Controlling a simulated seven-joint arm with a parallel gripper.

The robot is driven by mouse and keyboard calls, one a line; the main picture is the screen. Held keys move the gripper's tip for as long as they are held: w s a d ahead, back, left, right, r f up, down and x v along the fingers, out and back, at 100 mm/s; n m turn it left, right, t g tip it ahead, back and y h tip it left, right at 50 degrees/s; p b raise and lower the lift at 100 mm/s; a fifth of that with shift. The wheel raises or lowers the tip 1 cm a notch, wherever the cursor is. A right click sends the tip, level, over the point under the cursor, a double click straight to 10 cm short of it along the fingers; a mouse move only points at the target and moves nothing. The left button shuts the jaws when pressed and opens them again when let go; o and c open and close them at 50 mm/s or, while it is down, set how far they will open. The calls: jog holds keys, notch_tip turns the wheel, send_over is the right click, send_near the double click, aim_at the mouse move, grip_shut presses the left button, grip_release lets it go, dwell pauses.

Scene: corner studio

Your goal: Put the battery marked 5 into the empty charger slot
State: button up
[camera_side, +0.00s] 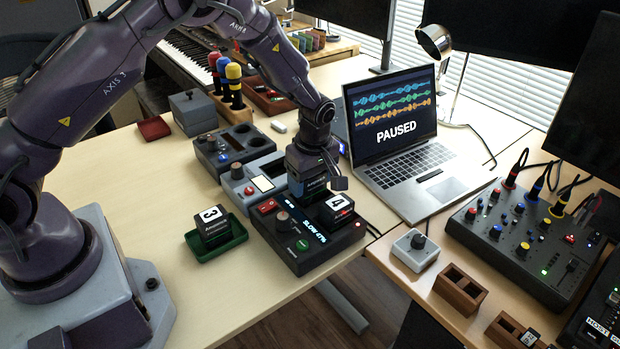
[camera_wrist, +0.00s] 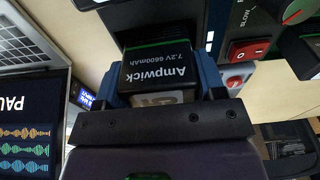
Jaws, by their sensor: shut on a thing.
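The battery marked 5 (camera_wrist: 160,72) is a black block lettered "Ampwick 7.2V 6600mAh", held between the blue fingers of my gripper (camera_wrist: 165,85); its white number label is partly hidden by the gripper. In the side view, my gripper (camera_side: 314,184) points down at the back part of the black charger (camera_side: 300,258). The gripper hides most of the battery and the slot below it, so I cannot tell whether the battery is above the slot or partly in it. Battery 4 (camera_side: 337,209) sits in the charger's right slot. The charger's display reads "SLOW 47%".
Battery 3 (camera_side: 212,222) stands on a green tray (camera_side: 203,254) left of the charger. A grey device (camera_side: 252,184) stands close behind the charger. An open laptop (camera_side: 405,170) is to the right, its screen reading "PAUSED". The table's front edge is near the charger.

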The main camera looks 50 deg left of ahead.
jog(key=shift+f, duration=0.8)
jog(key=o, duration=0.8)
jog(key=shift+r, duration=0.1)
jog(key=shift+d+r, duration=0.2)
jog(key=shift+r, duration=1.6)
jog(key=shift+d+r, duration=0.25)
jog(key=shift+r, duration=1.55)
jog(key=shift+d+r, duration=0.2)
jog(key=shift+r, duration=1.6)
